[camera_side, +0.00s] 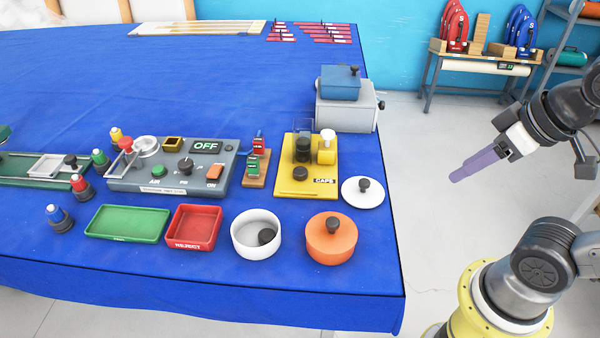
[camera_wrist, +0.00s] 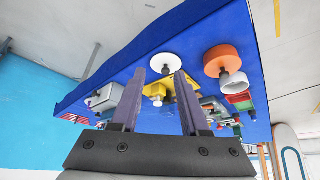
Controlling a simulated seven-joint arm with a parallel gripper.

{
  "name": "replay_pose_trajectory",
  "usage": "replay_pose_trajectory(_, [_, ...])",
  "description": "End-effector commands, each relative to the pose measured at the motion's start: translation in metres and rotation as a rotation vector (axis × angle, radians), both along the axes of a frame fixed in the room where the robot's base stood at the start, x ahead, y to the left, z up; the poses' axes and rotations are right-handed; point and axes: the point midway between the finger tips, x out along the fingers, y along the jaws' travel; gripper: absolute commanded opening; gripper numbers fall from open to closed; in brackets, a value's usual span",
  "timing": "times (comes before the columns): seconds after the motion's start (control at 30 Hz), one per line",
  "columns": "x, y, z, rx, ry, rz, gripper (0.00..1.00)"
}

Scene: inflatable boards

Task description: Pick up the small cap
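A yellow board labelled CAPS (camera_side: 290,186) lies on the blue table's right part. On it are a low black knob-like cap (camera_side: 300,173), a taller dark cylinder (camera_side: 303,150) and a white-topped yellow piece (camera_side: 327,150). I cannot tell for certain which piece is the small cap. My gripper (camera_side: 455,178), with purple fingers, hangs in the air right of the table, well apart from the board. In the wrist view my gripper (camera_wrist: 158,71) shows its fingers spread with nothing held. The yellow board (camera_wrist: 157,88) shows between and beyond them, partly hidden.
A white lid with a black knob (camera_side: 363,192) and an orange round pot (camera_side: 331,241) lie near the table's right edge. A white bowl (camera_side: 243,240), red tray (camera_side: 193,229) and green tray (camera_side: 128,223) line the front. A grey box (camera_side: 347,112) stands behind the board.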

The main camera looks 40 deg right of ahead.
Motion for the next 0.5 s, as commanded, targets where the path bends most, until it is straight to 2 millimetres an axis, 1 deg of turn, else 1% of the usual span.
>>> replay_pose_trajectory(0.03, [0.0,0.0,0.0,0.0,0.0,0.0,0.56])
replay_pose_trajectory(0.13, [0.0,0.0,0.0,0.0,0.0,0.0,0.74])
replay_pose_trajectory(0.17, [0.0,0.0,0.0,0.0,0.0,0.0,0.77])
replay_pose_trajectory(0.43, [0.0,0.0,0.0,0.002,0.0,-0.004,0.77])
replay_pose_trajectory(0.5, [-0.0002,0.0,0.0,0.015,0.001,-0.028,0.77])
